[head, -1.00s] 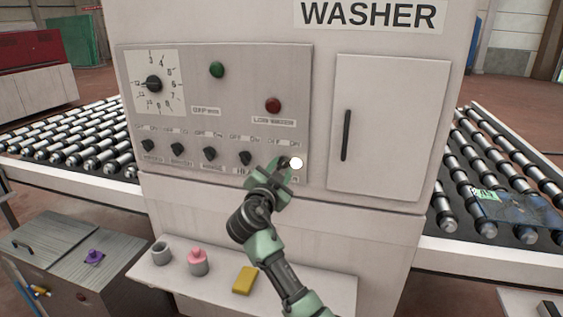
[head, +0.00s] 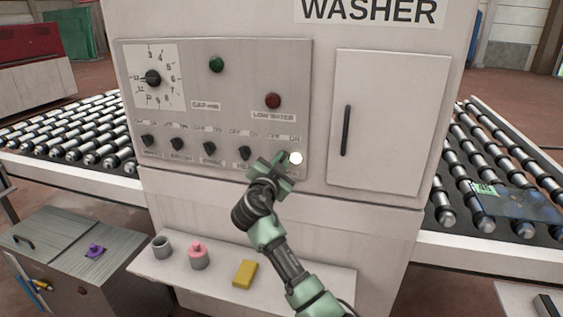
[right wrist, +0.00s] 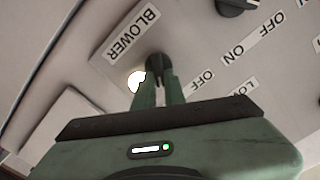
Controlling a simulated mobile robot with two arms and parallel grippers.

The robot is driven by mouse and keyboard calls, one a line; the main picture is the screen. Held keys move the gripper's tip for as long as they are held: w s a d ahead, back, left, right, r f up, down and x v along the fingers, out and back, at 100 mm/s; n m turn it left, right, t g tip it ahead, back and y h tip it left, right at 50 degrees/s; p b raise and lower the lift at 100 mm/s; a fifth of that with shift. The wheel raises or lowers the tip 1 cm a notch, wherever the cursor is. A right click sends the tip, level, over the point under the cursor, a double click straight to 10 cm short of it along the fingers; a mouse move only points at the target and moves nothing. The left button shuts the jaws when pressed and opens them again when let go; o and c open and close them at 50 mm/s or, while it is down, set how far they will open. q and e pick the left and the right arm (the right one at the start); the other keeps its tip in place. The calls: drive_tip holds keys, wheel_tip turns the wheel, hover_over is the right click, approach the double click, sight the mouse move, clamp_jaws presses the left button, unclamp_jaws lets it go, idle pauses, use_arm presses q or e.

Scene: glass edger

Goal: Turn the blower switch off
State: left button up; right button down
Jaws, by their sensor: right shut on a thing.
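The blower switch (right wrist: 155,66) is a dark rotary knob beside the BLOWER label (right wrist: 133,33) in the right wrist view. My right gripper (right wrist: 157,88) is shut on this knob, with a green finger on each side. In the head view my right gripper (head: 281,162) is at the right end of the row of knobs and hides the blower switch. Which way the knob points cannot be told. A white glowing lamp (head: 296,158) sits beside the gripper. My left gripper is not in view.
Several other black knobs (head: 245,153) run along the grey panel (head: 235,110) to the left. A cabinet door with a black handle (head: 346,130) is to the right. A shelf (head: 320,283) below holds a grey cup, a pink-topped item and a yellow block (head: 245,273).

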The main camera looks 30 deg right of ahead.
drive_tip(key=shift+a+f+n+b, duration=0.1)
drive_tip(key=shift+n+b, duration=0.6)
drive_tip(key=shift+n, duration=0.4)
drive_tip(key=shift+w+a+n, duration=0.1)
drive_tip(key=shift+w+n, duration=0.05)
drive_tip(key=shift+n, duration=1.75)
drive_tip(key=shift+w+a+n, duration=0.15)
drive_tip(key=shift+w+n, duration=0.05)
drive_tip(key=shift+n, duration=1.7)
drive_tip(key=shift+w+a+n, duration=0.1)
drive_tip(key=shift+w+n, duration=0.05)
drive_tip(key=shift+n, duration=1.75)
drive_tip(key=c, duration=1.5)
unclamp_jaws()
